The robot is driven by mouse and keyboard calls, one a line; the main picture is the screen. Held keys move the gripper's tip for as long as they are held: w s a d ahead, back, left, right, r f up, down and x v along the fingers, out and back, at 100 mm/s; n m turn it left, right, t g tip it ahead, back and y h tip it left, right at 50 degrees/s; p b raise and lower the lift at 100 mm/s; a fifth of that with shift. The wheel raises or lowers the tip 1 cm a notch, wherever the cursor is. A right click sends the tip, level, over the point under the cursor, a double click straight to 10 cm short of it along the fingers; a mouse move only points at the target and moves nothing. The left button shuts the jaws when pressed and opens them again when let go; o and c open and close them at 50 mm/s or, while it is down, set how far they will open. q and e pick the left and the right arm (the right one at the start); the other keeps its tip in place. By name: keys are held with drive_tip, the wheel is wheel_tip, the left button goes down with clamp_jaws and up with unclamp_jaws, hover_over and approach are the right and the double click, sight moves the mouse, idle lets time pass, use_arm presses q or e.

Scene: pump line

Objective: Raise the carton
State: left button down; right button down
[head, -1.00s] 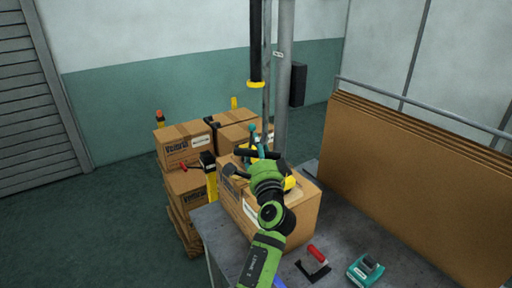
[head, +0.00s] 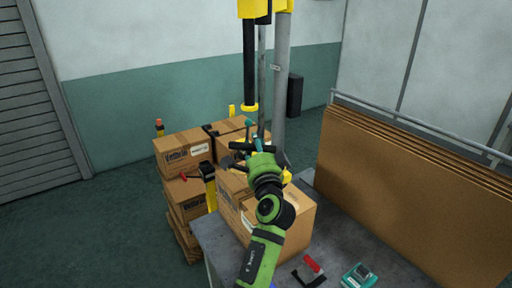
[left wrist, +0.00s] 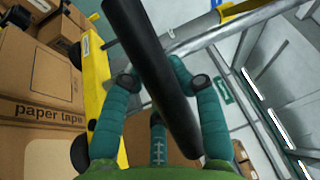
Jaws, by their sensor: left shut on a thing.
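My left gripper (head: 256,146) is shut on the black handle bar of the lifter. The wrist view shows its teal fingers (left wrist: 162,95) around this dark bar (left wrist: 150,70). The lifter's black tube (head: 249,70) hangs above, with a yellow collar at its lower end. The brown carton (head: 288,232) sits upright on the grey table, below and partly behind my green arm. The arm hides the middle of its top and the lifter's foot, so I cannot tell whether they touch. My right gripper is out of view.
Stacked cartons (head: 183,150) stand on a pallet at the left behind the table. A yellow-black post (head: 209,187) is beside the carton. Upright cardboard sheets (head: 410,185) line the right. A red-handled tool (head: 312,264) and a teal device (head: 359,276) lie on the table (head: 340,235).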

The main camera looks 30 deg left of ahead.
use_arm(q)
drive_tip(key=shift+r, duration=0.15)
drive_tip(key=c, duration=1)
unclamp_jaws()
drive_tip(key=shift+c, duration=0.2)
drive_tip(key=shift+s+a+f, duration=0.1)
drive_tip(key=shift+f, duration=0.1)
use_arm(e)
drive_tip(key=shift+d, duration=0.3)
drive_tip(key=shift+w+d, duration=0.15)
use_arm(q)
drive_tip(key=shift+f, duration=0.1)
